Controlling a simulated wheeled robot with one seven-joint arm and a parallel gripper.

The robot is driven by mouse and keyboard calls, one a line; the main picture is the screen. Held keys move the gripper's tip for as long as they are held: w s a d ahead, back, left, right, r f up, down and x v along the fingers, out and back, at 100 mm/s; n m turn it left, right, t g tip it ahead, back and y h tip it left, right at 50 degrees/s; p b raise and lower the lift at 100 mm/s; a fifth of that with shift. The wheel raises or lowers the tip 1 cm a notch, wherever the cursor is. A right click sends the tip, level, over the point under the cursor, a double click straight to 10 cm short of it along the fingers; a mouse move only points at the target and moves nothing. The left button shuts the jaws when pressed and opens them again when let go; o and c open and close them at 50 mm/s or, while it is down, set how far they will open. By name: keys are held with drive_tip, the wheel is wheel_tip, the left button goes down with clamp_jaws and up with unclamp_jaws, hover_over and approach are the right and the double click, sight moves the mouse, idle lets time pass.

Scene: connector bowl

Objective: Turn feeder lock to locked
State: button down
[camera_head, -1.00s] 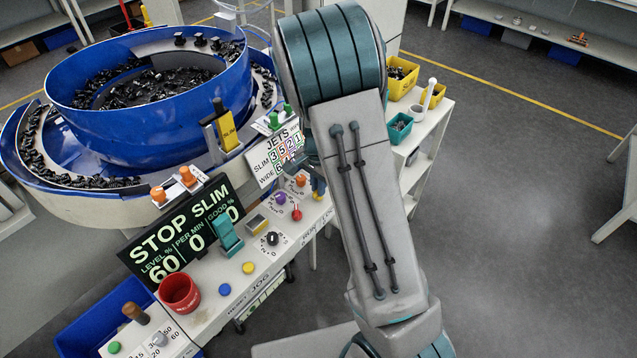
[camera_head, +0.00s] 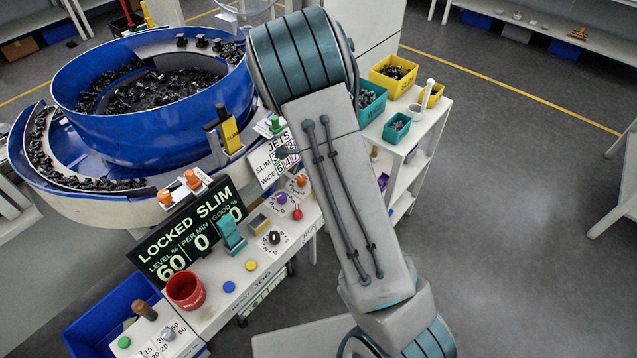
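The feeder's black display (camera_head: 190,235) reads "LOCKED SLIM", with 60, 0 and 0 below. The control panel (camera_head: 215,310) runs along the front of the blue feeder bowl (camera_head: 150,130). A small red knob (camera_head: 297,213) stands near its right end, beside a purple knob (camera_head: 281,197), an orange knob (camera_head: 302,180) and a black knob (camera_head: 274,238). I cannot tell for sure which of these is the feeder lock. My arm rises through the middle of the view and covers the panel's right end. My gripper is hidden behind it.
A red cup (camera_head: 186,291), a blue button (camera_head: 229,287) and a yellow button (camera_head: 251,265) are on the panel. A teal lever (camera_head: 231,232) stands behind them. Teal and yellow bins (camera_head: 394,72) sit on a white shelf right of my arm. The floor at right is clear.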

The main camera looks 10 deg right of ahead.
idle(0.4)
drive_tip(key=c, duration=1.5)
unclamp_jaws()
drive_tip(key=shift+r, duration=0.1)
wheel_tip(320, 180, up, 14)
drive_tip(key=shift+d+f+b, duration=0.1)
drive_tip(key=shift+f+b, duration=0.05)
drive_tip(key=shift+b, duration=0.2)
drive_tip(key=s+r+n+t, duration=0.1)
drive_tip(key=s+r+n, duration=0.2)
drive_tip(key=s+n, duration=0.3)
drive_tip(key=s+r+n+t, duration=0.1)
drive_tip(key=s+r+n, duration=0.2)
drive_tip(key=s+n, duration=0.4)
drive_tip(key=s+r+n+t, duration=0.1)
drive_tip(key=s+r+n, duration=0.3)
drive_tip(key=s, duration=0.5)
drive_tip(key=shift+d+r+n+t, duration=0.1)
drive_tip(key=shift+n+t, duration=0.3)
drive_tip(key=shift+n, duration=0.9)
